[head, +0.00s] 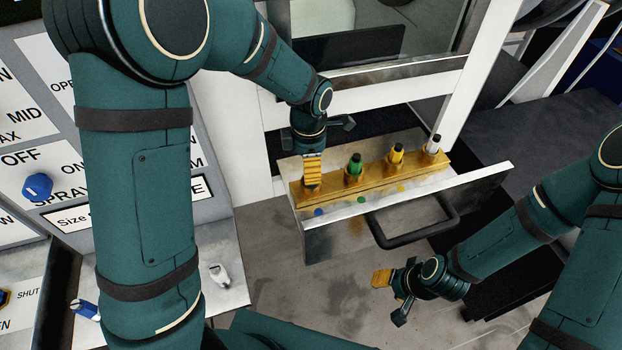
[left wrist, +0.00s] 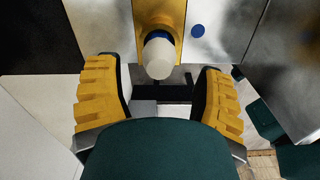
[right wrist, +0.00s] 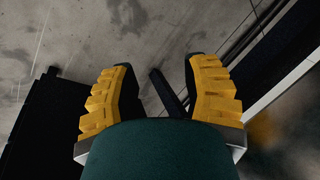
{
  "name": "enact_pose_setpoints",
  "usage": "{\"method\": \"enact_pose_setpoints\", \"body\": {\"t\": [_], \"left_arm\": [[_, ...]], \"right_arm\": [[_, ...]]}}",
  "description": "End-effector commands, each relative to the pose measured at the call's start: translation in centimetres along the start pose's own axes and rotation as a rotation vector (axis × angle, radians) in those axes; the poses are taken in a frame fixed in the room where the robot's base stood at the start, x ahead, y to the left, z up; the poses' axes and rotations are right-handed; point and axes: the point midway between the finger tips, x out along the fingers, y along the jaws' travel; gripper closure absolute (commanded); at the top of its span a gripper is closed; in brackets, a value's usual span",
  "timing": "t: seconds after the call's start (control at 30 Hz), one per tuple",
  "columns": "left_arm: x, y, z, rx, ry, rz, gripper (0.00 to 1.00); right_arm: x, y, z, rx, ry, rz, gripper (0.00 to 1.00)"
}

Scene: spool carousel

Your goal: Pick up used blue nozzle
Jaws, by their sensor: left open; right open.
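In the left wrist view, a nozzle with a pale rounded tip (left wrist: 158,58) and a blue collar stands in the brass rack (left wrist: 172,12), near a blue dot (left wrist: 198,31). My left gripper (left wrist: 158,95) is open, with its yellow fingers on either side below the nozzle and not visibly touching it. In the head view, my left gripper (head: 313,165) is over the left end of the brass rack (head: 375,180) and hides this nozzle. My right gripper (head: 388,297) is open and empty, low in front of the drawer; it also shows in the right wrist view (right wrist: 157,85).
A green nozzle (head: 355,166), a yellow nozzle (head: 396,154) and a white nozzle (head: 434,145) stand farther right in the rack. The open drawer (head: 330,238) has a dark handle (head: 415,235). A blue-and-white piece (head: 86,309) and a white piece (head: 220,275) sit at left.

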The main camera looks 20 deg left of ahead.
Motion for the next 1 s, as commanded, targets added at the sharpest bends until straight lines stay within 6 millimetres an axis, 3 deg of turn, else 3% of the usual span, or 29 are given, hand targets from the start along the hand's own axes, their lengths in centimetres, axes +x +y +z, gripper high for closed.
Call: {"method": "enact_pose_setpoints", "body": {"t": [0.23,0.53,0.7,0.73,1.0], "left_arm": [[3.8,0.1,0.4,0.0,0.003,-0.003,0.32],[4.2,0.1,0.5,0.0,0.0,0.0,0.34],[4.2,0.1,0.5,0.0,0.0,0.0,0.93],[4.2,0.1,0.5,0.001,0.0,0.0,1.0],[4.2,0.1,0.5,0.001,0.001,-0.001,1.0]], "right_arm": [[1.1,0.4,-0.1,-0.001,0.006,0.0,0.53],[1.1,0.4,-0.2,-0.001,0.007,0.0,0.53],[1.1,0.4,-0.2,-0.001,0.007,0.0,0.53],[1.1,0.4,-0.2,-0.001,0.007,0.0,0.53],[1.1,0.4,-0.2,-0.001,0.007,0.0,0.53]]}}
